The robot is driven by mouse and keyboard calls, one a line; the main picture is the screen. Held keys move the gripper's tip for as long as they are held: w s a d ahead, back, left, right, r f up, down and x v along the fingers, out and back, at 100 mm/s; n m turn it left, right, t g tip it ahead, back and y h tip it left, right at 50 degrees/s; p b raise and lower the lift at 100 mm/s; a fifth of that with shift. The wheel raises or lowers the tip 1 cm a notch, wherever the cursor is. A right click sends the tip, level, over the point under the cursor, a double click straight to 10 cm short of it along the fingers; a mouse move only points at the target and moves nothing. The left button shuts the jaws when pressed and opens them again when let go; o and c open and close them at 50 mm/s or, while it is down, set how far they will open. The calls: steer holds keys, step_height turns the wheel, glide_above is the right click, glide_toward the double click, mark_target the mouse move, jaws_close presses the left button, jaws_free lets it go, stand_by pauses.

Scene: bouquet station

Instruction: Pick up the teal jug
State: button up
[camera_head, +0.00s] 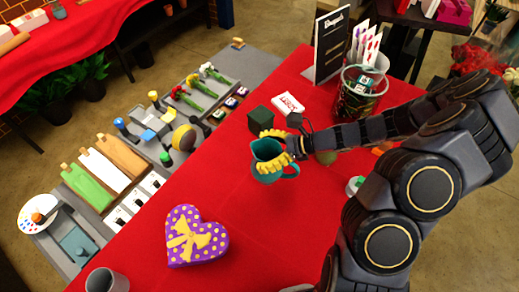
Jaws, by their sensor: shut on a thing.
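The teal jug (267,150) is near the middle of the head view, over the red cloth, with its mouth facing up and its handle towards the lower right. My gripper (273,150) reaches in from the right, and its yellow fingers are closed around the jug's body. One finger shows at the far side and one at the near side. The fingers hide part of the jug's middle. I cannot tell for certain whether its base is clear of the cloth.
A dark green box (261,119) stands just behind the jug, with a white-and-red box (289,104) beyond. A purple heart-shaped box (194,237) lies in front, and a grey cup (105,281) is at the near edge. The red cloth (240,205) between is clear.

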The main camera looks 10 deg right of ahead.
steer(key=s+r, duration=0.6)
steer(key=s, duration=0.4)
steer(key=shift+s+d+r, duration=0.15)
steer(key=shift+s+d, duration=0.05)
steer(key=shift+s, duration=0.15)
steer(key=shift+s, duration=0.1)
stand_by(0.4)
